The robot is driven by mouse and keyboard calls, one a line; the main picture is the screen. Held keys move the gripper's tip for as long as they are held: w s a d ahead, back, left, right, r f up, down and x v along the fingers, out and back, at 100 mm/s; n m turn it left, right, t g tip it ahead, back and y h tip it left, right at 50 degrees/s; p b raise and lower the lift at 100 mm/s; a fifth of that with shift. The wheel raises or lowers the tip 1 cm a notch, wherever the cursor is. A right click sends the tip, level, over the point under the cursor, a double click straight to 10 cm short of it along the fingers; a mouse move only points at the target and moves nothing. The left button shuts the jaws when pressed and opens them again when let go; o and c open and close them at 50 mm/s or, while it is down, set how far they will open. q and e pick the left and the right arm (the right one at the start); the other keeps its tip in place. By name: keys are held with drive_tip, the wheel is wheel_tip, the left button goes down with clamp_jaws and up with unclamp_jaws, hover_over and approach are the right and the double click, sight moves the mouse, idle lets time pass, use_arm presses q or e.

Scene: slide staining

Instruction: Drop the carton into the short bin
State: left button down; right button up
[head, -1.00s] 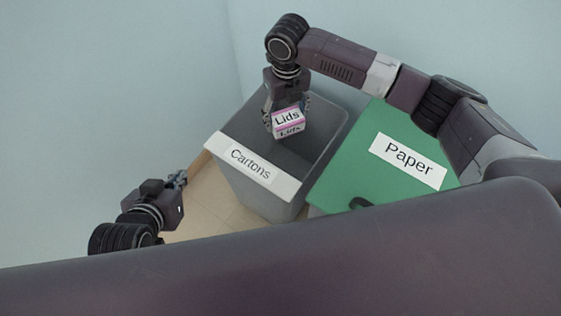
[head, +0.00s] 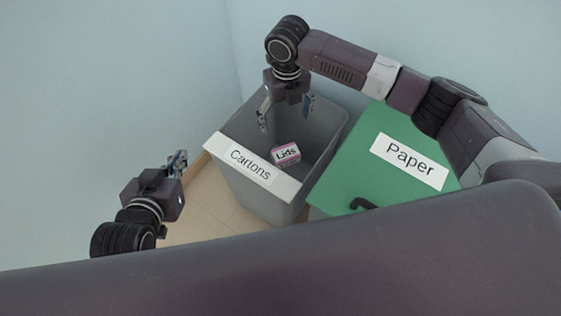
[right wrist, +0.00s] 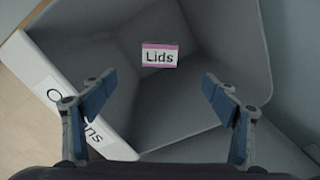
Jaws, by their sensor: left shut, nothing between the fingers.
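The carton (head: 286,153), a small white and pink box marked "Lids", is inside the grey open bin labelled "Cartons" (head: 250,165). In the right wrist view the carton (right wrist: 160,56) shows within the walls of the bin (right wrist: 180,115), below my fingers and apart from them; I cannot tell whether it touches the floor of the bin. My right gripper (head: 287,116) is over the bin with its fingers spread wide and empty; they also show in the right wrist view (right wrist: 158,90). My left gripper (head: 180,163) is shut and empty, left of the bin.
A green-lidded bin labelled "Paper" (head: 400,190) with a dark handle stands right of the grey bin. Pale walls close in behind both bins. Some tan floor (head: 205,210) is clear left of the grey bin.

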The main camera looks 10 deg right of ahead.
wheel_tip(320, 180, up, 12)
idle(0.7)
drive_tip(key=shift+s+f, duration=0.1)
idle(0.3)
